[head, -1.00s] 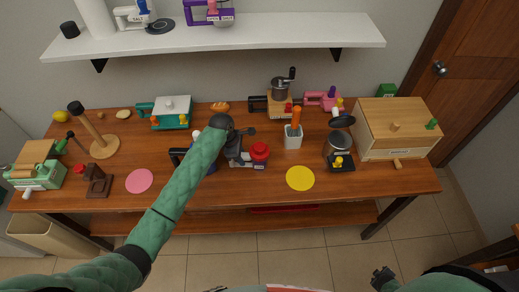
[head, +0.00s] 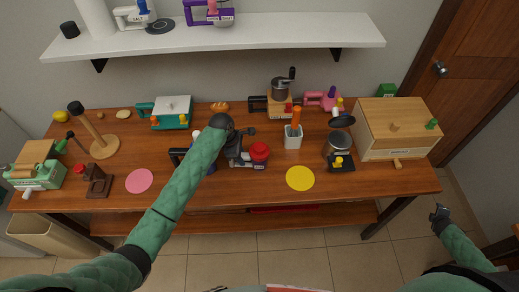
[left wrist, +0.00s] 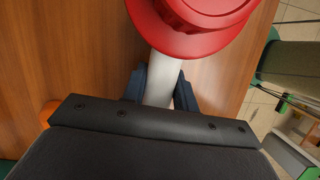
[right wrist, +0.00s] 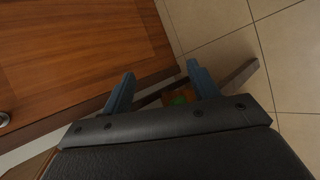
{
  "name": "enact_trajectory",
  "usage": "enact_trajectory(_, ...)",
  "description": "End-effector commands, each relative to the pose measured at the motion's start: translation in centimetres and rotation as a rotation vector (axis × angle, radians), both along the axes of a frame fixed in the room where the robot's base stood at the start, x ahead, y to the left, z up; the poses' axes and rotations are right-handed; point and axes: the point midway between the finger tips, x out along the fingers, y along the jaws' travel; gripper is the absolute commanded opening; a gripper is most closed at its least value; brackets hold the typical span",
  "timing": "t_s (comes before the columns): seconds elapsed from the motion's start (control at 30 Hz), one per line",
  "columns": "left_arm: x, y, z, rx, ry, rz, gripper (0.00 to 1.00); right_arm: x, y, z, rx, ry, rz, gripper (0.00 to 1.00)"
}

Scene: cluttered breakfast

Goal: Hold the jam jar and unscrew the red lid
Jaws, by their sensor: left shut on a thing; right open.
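The jam jar's red lid (head: 259,151) shows near the middle of the table in the head view, just right of my left gripper (head: 243,160). In the left wrist view the wide red lid (left wrist: 200,28) sits at the top, above a pale grey-white part (left wrist: 159,80). My left gripper (left wrist: 160,90) is shut on that pale part, with a dark blue finger on each side. The jar's body is mostly hidden by the lid and gripper. My right gripper (head: 438,212) is open and empty, off the table at the right. It also shows in the right wrist view (right wrist: 160,85).
A white holder with an orange handle (head: 293,138) stands right of the lid. A yellow disc (head: 300,178) and a pink disc (head: 139,181) lie near the front edge. A grey pot (head: 338,145) and a wooden bread box (head: 395,128) stand to the right.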

Motion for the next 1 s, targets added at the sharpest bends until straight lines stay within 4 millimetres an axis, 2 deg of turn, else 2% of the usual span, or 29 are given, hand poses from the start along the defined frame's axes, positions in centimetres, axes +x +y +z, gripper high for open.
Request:
enact_trajectory(0.03, 0.0, 0.0, 0.0, 0.0, -0.001, 0.0, 0.0, 1.1, -1.2, 1.7, -0.028, -0.006, 0.02, 0.6)
enact_trajectory(0.1, 0.0, 0.0, 0.0, 0.0, -0.001, 0.0, 0.0, 2.4, -2.5, 3.7, -0.066, -0.011, 0.046, 0.6)
enact_trajectory(0.5, 0.0, 0.0, 0.0, 0.0, 0.0, 0.0, 0.0, 9.4, -9.2, 16.5, -0.293, -0.038, 0.193, 0.6)
enact_trajectory(0.77, 0.0, 0.0, 0.0, 0.0, 0.0, 0.0, 0.0, 13.5, -12.4, 25.4, -0.451, -0.049, 0.285, 0.6)
enact_trajectory(1.0, 0.0, 0.0, 0.0, 0.0, 0.0, 0.0, 0.0, 17.0, -14.5, 34.1, -0.603, -0.056, 0.364, 0.6)
